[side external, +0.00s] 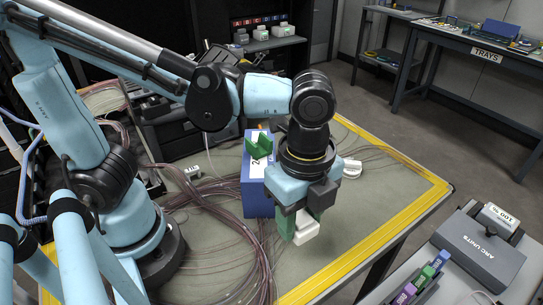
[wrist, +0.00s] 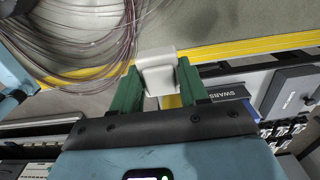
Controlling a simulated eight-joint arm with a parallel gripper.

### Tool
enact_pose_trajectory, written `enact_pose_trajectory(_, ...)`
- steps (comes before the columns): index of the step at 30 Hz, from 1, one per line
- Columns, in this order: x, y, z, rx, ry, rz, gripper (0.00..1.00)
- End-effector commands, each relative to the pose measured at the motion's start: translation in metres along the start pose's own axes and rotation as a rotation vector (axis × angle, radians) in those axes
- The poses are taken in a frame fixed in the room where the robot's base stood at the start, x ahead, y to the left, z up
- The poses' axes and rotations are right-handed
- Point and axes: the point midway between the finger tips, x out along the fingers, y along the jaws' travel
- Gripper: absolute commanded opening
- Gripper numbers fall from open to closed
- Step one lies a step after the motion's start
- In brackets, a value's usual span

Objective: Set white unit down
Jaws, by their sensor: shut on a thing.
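The white unit (side external: 306,228) is a small white block held between the green fingers of my gripper (side external: 298,218). In the wrist view the white unit (wrist: 157,70) sits squarely between the two green fingers of my gripper (wrist: 160,88), which are shut on it. It shows against the grey-green mat (side external: 385,195) on the work table, near the yellow edge strip. I cannot tell how far it is above the mat. The far side of the unit is hidden by the fingers in the side view.
A blue box (side external: 256,192) with a green piece (side external: 258,146) stands just behind my gripper. Looped brown fibres (side external: 215,225) cover the mat to the left. A white object (side external: 352,169) lies behind right. A grey ARC UNITS case (side external: 480,248) stands on the separate bench at right.

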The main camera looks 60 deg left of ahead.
Motion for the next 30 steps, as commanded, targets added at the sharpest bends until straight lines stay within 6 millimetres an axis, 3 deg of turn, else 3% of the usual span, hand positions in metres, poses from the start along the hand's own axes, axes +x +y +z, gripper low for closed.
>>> enact_pose_trajectory(6, 0.0, -0.02, -0.022, -0.005, 0.0, 0.0, 0.14)
enact_pose_trajectory(10, 0.004, -0.028, -0.024, -0.009, 0.0, 0.0, 0.14)
enact_pose_trajectory(24, 0.057, -0.098, 0.032, -0.013, 0.0, 0.0, 0.14)
enact_pose_trajectory(30, 0.07, -0.114, 0.045, -0.009, 0.001, 0.0, 0.14)
